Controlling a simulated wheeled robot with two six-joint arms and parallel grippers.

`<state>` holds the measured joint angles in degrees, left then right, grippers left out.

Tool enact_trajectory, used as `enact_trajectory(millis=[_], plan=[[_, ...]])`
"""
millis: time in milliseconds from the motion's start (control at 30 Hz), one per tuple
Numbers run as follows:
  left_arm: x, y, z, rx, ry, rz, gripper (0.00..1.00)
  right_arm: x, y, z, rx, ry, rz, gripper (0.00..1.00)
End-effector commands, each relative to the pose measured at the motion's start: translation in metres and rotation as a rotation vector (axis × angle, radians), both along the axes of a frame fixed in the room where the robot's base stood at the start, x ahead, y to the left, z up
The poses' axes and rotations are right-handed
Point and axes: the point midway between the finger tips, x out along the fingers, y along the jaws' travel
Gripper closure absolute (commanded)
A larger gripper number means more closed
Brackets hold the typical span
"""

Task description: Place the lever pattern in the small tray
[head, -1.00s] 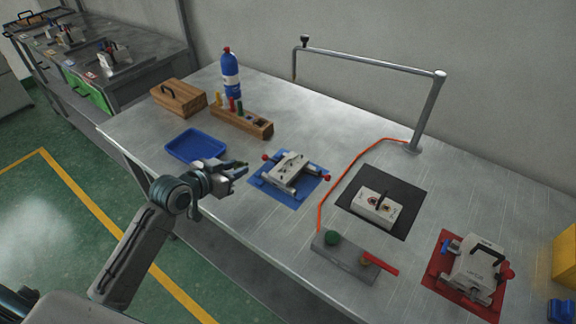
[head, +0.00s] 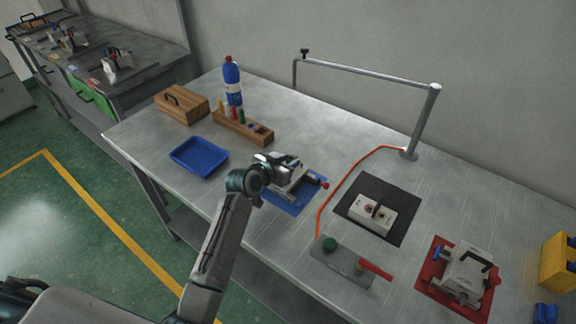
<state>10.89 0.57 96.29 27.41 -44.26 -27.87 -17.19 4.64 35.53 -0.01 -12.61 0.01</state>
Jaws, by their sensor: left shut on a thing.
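My left gripper (head: 290,160) is over the open metal mould (head: 298,185) on the blue mat (head: 303,205). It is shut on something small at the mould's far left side. The fingers and wrist hide what it grips, so I cannot tell whether it is the lever pattern. I cannot make out a lever pattern elsewhere. The small blue tray (head: 199,157) lies left of the gripper and looks empty. My right gripper is not in view.
A wooden rack (head: 242,128), a blue bottle (head: 232,82) and a wooden box (head: 182,103) stand behind the tray. A white block (head: 372,212) on a black mat, a grey plate with a red handle (head: 376,270) and a mould on a red mat (head: 462,274) are to the right.

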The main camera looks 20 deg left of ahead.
Motion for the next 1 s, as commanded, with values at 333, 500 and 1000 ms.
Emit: enact_trajectory(millis=[333,500,1000], plan=[[0.001,-0.001,-0.03,-0.001,-0.001,0.0,0.94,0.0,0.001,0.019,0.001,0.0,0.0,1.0],[0.001,-0.001,-0.031,-0.001,-0.001,0.0,0.94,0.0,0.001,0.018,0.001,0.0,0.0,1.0],[0.001,-0.001,-0.034,-0.001,-0.001,0.0,0.51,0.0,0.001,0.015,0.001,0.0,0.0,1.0]])
